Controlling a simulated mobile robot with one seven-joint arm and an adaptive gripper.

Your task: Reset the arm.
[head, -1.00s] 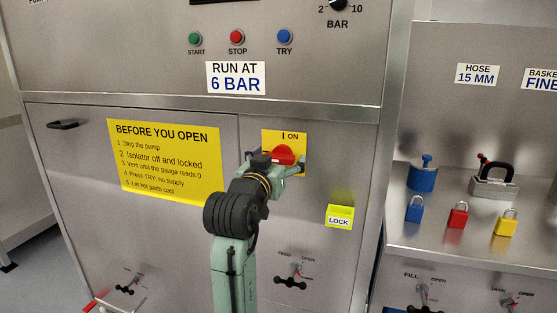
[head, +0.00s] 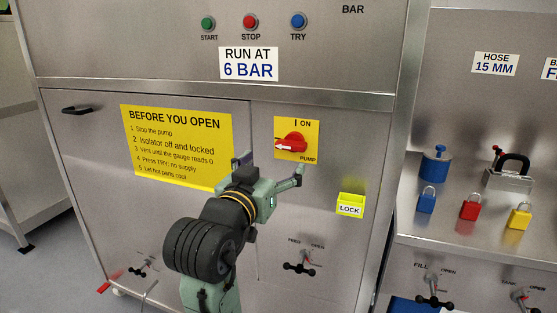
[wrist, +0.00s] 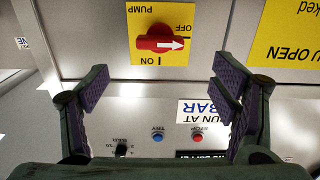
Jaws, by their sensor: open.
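My gripper (head: 268,170) is open and empty, in front of the cabinet door, just below and left of the red isolator knob (head: 291,144). The knob sits on a yellow plate (head: 309,127) marked ON and PUMP, and its white arrow points left. The wrist view shows the knob (wrist: 158,43) upside down, with its arrow on the OFF side. It lies beyond my spread fingers (wrist: 160,78), and neither finger touches it. The back of my gripper hides part of the door in the head view.
A yellow LOCK box (head: 351,204) is on the door, right of my gripper. Blue (head: 426,202), red (head: 469,208) and yellow (head: 520,217) padlocks stand on the right-hand shelf. A FEED valve handle (head: 300,267) sticks out below. A yellow notice (head: 178,145) is at left.

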